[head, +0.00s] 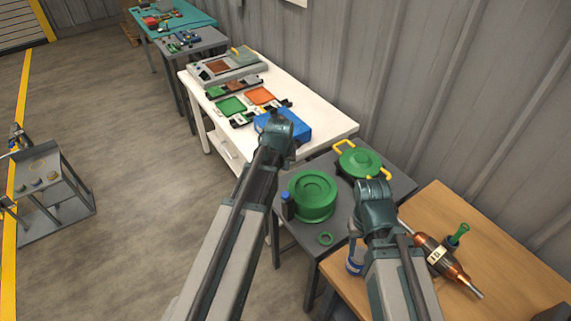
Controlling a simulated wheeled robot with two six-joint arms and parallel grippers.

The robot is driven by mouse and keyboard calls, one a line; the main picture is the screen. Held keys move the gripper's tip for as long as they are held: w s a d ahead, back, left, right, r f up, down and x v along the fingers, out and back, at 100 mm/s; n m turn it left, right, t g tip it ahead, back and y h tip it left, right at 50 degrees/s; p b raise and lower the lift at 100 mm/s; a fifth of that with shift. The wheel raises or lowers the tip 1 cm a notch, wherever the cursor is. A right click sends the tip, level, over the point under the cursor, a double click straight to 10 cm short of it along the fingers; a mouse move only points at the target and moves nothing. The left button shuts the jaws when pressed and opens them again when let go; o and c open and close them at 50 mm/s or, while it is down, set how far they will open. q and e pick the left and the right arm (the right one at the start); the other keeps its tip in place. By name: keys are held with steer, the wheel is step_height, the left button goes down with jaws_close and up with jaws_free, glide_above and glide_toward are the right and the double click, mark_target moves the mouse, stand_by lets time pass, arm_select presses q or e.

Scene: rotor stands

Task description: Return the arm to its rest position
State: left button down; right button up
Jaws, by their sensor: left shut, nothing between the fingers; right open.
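My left arm (235,215) comes in from the bottom and reaches up to a dark teal joint (278,130) in front of the white table's near end. My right arm (388,265) comes in from the bottom right and reaches a similar joint (375,198) above the grey stand. The arms are apart from each other. I cannot make out the fingers of either gripper. They are hidden behind the arm links or outside the picture.
A copper-coloured rotor (451,267) lies on the wooden table (500,235). A blue box (298,126) is on the white table (335,125).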

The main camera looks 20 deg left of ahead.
stand_by(0.4)
arm_select(q)
steer(key=s+d+f+m+g+b, duration=0.1)
steer(key=s+d+f+b, duration=0.2)
steer(key=s+d, duration=0.2)
steer(key=s+d+f+m+g+b, duration=0.2)
steer(key=s+d, duration=0.4)
steer(key=s, duration=0.3)
steer(key=s+d+f+m+g+y+b, duration=0.1)
steer(key=s+d+f+m+b, duration=0.1)
steer(key=s+d+f, duration=0.3)
steer(key=shift+s+d+b, duration=0.15)
steer(key=shift+s+b, duration=0.7)
steer(key=shift+s, duration=0.4)
